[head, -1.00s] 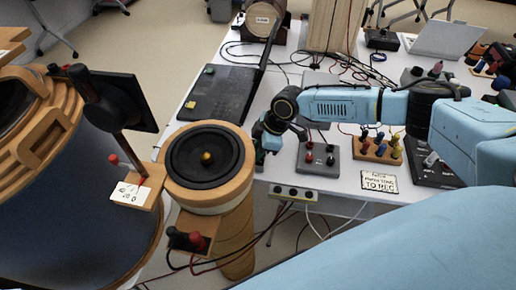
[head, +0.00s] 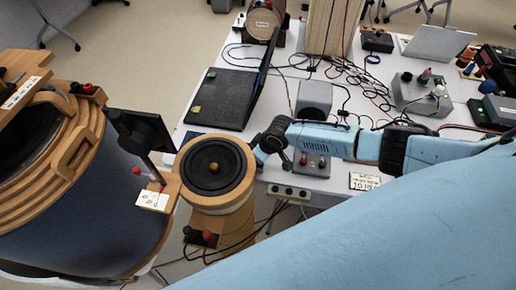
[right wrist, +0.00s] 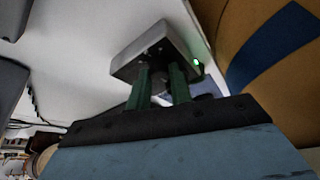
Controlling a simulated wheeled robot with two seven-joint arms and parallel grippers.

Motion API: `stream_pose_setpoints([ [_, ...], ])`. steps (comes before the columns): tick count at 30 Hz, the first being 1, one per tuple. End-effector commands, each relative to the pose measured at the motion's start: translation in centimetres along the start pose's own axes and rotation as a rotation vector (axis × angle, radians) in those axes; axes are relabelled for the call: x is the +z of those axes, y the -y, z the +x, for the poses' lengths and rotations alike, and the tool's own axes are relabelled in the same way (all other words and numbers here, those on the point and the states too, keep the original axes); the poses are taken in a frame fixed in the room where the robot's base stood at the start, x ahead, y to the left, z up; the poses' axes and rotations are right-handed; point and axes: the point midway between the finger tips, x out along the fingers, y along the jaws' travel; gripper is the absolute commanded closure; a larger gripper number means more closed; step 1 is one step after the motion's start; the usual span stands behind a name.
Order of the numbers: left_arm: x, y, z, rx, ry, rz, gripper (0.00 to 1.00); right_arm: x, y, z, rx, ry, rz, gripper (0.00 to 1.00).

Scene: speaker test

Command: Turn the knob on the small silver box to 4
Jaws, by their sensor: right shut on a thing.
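In the right wrist view, a small silver box (right wrist: 152,56) with a lit green lamp (right wrist: 196,62) sits on the white surface. The green fingers of my right gripper (right wrist: 160,84) reach up to its face and are shut on its dark knob, which shows only in part between them. The knob's scale and setting cannot be read. In the head view my right gripper (head: 259,155) is beside the right rim of the wooden-ringed speaker (head: 214,168). I cannot make out the small box there. My left gripper is not in view.
A laptop (head: 222,98) lies on the white table (head: 285,183). A grey box (head: 314,96) stands behind my right arm. A larger silver box with several knobs (head: 422,93) is at the right. A power strip (head: 288,191) runs along the front edge, with cables hanging below.

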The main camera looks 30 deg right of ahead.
Motion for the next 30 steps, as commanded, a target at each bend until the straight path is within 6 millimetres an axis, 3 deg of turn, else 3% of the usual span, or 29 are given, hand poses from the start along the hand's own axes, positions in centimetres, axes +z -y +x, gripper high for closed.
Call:
stream_pose_setpoints([
  [6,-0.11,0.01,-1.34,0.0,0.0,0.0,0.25,-0.15,0.12,-0.15,0.03,-0.001,0.079,1.0],
  [23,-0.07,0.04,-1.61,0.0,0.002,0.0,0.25,-0.12,0.05,0.0,0.045,-0.002,0.11,1.0],
  [24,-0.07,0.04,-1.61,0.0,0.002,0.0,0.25,-0.12,0.05,0.0,0.045,-0.002,0.11,0.78],
  [29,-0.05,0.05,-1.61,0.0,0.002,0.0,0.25,-0.1,0.05,0.0,0.045,-0.002,0.11,0.57],
  [30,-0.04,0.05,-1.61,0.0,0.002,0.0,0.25,-0.09,0.05,0.0,0.045,-0.002,0.109,0.57],
])
